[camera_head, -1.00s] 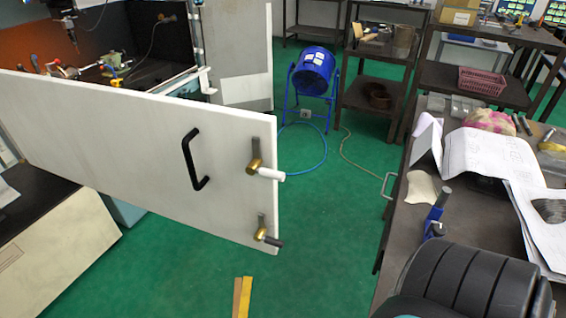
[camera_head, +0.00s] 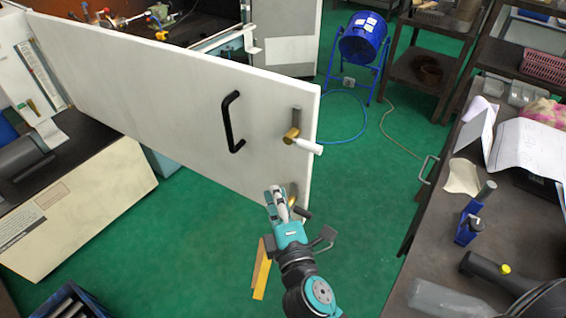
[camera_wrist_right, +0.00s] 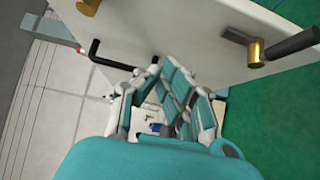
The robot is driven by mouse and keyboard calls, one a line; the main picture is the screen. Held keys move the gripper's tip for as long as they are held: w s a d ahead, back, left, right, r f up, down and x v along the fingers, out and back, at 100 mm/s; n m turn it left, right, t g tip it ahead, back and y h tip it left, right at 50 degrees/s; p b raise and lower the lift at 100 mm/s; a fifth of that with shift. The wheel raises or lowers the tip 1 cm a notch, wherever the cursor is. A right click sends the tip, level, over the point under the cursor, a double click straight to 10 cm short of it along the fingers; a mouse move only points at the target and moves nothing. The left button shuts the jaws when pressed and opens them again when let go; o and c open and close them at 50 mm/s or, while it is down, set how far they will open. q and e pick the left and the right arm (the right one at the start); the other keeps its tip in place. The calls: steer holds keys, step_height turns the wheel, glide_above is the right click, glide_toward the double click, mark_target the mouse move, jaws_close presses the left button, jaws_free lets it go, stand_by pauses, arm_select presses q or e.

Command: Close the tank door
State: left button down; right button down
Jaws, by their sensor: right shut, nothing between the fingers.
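The tank door (camera_head: 165,100) is a large white panel that stands swung open across the head view. It has a black bar handle (camera_head: 229,122), an upper brass latch with a white lever (camera_head: 305,143), and a lower latch with a dark lever (camera_head: 303,212). My right gripper (camera_head: 276,192) is shut and empty in front of the door's lower right corner, partly covering the lower latch. In the right wrist view the shut fingers (camera_wrist_right: 165,75) overlap the door, between the black handle (camera_wrist_right: 95,50) and the dark-lever latch (camera_wrist_right: 257,52). Contact cannot be told. My left gripper is out of view.
A dark workbench (camera_head: 440,245) with papers and tools runs along the right. A blue fan (camera_head: 363,38) stands behind the door, its hose on the green floor. A yellow strip (camera_head: 262,275) lies near my right arm. A cream cabinet (camera_head: 80,215) stands left.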

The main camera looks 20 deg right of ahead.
mark_target(276, 155)
steer(key=shift+w+d+f+p, duration=0.1)
steer(key=shift+w+d+p, duration=0.4)
steer(key=shift+w, duration=0.65)
steer(key=shift+w+d+r+p, duration=0.1)
steer(key=shift+w+d+p, duration=0.35)
steer(key=shift+w, duration=0.75)
steer(key=shift+w+d+f+p, duration=0.1)
steer(key=shift+w+d+p, duration=0.4)
steer(key=shift+w, duration=0.65)
steer(key=shift+d, duration=0.15)
